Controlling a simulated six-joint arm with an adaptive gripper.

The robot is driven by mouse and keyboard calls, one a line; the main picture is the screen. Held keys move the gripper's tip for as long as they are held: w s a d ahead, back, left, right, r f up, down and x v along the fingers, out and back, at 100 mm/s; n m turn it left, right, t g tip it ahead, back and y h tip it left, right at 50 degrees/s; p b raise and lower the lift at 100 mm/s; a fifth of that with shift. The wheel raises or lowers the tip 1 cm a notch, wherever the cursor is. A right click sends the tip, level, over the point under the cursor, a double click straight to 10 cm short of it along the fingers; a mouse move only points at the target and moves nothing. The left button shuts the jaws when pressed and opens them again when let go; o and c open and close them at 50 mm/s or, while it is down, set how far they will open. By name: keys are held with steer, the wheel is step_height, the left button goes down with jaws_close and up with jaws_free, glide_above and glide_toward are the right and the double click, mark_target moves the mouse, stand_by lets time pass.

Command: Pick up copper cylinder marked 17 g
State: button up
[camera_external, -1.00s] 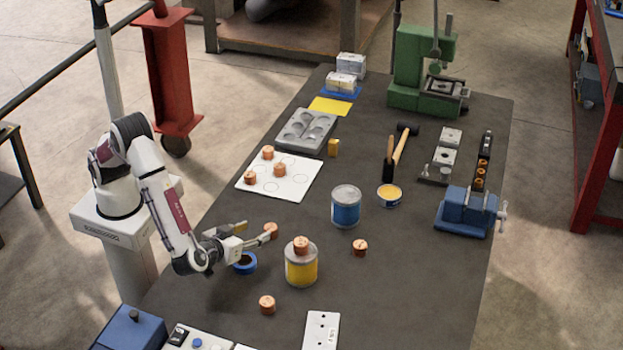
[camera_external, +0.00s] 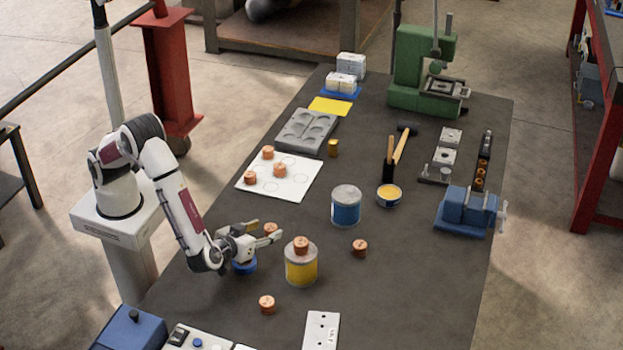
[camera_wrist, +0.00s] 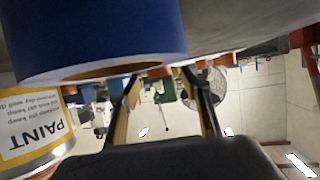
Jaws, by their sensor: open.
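Several copper cylinders are in the external view; their markings are too small to read, so I cannot tell which is 17 g. One (camera_external: 271,228) shows between or just behind the fingertips of my gripper (camera_external: 267,231). Another (camera_external: 301,244) sits on the yellow-labelled paint can (camera_external: 301,270). Two more stand on the bare table, one (camera_external: 359,247) right of that can and one (camera_external: 267,304) in front. Others (camera_external: 279,170) are on the white sheet (camera_external: 302,184). My gripper is open, low over the table; its spread fingers also show in the wrist view (camera_wrist: 165,98), with no cylinder clearly between them.
A blue tape roll (camera_external: 243,267) lies under my gripper and looms close in the wrist view (camera_wrist: 100,35). The yellow-labelled can stands just right of the fingers. A blue can (camera_external: 345,208) stands farther back.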

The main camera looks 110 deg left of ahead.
steer(key=shift+x, duration=1.15)
jaws_close()
